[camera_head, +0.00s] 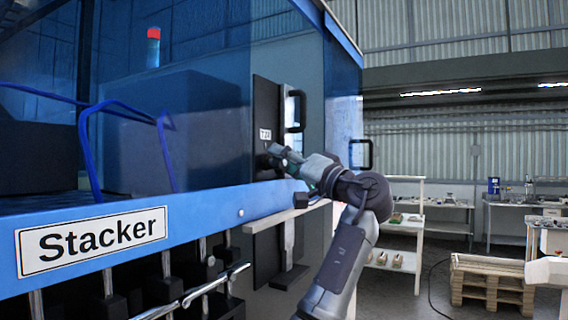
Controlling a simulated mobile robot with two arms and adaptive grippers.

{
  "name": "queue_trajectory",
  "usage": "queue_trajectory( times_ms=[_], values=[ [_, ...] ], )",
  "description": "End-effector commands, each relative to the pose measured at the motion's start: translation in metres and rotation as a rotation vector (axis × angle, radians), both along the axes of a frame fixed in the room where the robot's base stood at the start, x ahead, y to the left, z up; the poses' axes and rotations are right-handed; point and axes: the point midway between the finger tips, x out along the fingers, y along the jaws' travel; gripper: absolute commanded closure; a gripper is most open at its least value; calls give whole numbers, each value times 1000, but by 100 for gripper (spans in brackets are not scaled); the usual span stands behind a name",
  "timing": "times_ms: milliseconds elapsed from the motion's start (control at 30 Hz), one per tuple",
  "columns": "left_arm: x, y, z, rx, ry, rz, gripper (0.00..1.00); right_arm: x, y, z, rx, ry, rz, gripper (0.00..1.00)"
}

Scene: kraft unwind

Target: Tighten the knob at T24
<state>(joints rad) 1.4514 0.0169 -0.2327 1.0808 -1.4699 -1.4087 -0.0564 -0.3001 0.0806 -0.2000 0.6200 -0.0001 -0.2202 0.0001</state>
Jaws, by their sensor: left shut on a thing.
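A small white label (265,134), which appears to read T24, is on a tall dark panel (267,95) at the side of the blue machine. The dark knob (263,161) sits just below the label and is mostly hidden by my gripper. My left gripper (272,156) reaches in from the right at the panel, with its fingers shut on the knob. The fingertips are small and partly hidden in this view. My right gripper is not in view.
The blue Stacker machine (195,211) fills the left side, with a protruding ledge (282,217) below the panel. Black door handles (296,111) stick out near my gripper. Shelves (402,231), a wooden pallet (489,281) and benches stand at right; floor between is open.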

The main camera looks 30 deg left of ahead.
Motion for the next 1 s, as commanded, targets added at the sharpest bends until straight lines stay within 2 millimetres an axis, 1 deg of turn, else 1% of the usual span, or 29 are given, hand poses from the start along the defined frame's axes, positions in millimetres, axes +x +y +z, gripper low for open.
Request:
queue_trajectory(
  times_ms=[67,100,167,200,233,567,667,767,1000],
  values=[
    [0,-1,1,1,-1,-1,84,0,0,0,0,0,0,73],
    [0,-1,1,2,-2,-1,43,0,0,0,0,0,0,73],
    [0,0,0,1,-2,0,33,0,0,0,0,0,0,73],
    [0,0,0,1,-2,0,26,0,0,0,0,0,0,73],
    [0,0,0,1,-2,0,24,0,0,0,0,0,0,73],
    [0,0,0,-1,-5,1,24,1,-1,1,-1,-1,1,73],
    [0,0,0,1,-36,2,24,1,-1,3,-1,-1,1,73],
    [0,0,2,6,-107,3,24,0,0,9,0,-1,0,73],
    [-1,0,6,20,-354,3,24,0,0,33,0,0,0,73]
  ],
)
